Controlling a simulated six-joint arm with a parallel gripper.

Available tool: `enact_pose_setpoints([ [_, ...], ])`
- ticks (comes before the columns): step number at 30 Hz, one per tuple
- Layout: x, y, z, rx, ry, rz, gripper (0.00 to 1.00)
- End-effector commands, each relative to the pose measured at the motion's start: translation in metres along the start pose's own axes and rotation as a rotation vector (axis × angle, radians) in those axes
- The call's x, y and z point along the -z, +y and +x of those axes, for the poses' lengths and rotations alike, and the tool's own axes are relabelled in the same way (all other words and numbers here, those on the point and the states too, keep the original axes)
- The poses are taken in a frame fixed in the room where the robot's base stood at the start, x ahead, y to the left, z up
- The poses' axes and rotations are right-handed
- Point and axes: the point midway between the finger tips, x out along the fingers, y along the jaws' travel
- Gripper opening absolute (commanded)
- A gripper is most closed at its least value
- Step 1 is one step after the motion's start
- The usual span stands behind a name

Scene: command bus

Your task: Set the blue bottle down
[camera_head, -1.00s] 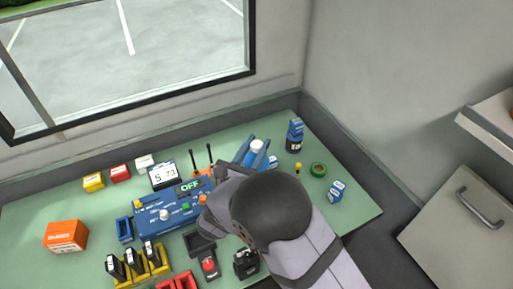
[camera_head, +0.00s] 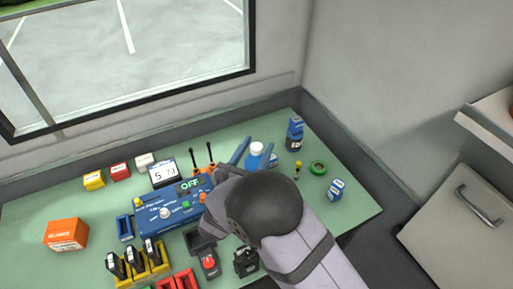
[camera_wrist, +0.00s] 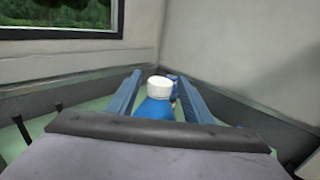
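The blue bottle (camera_head: 255,161) with a white cap stands upright on the green table near the back, right of the blue device. My gripper (camera_head: 253,149) reaches it from the front, with a blue finger on each side. In the wrist view the bottle (camera_wrist: 154,108) is between the two fingers (camera_wrist: 157,88), which are spread with narrow gaps beside it. The gripper looks open. The bottle's base is hidden by the gripper, so its contact with the table cannot be seen directly.
A blue and black stack (camera_head: 295,134), a small yellow-topped item (camera_head: 297,168), a green ring (camera_head: 318,169) and a blue box (camera_head: 337,190) stand to the right. The blue control device (camera_head: 163,213) and its two antennas are close on the left.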

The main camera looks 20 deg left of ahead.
Motion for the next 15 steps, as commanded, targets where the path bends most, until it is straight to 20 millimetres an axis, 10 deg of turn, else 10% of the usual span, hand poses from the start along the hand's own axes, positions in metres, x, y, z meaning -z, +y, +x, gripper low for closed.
enact_pose_setpoints([
  [15, -0.001, 0.002, -0.047, -0.006, -0.001, 0.001, 0.46],
])
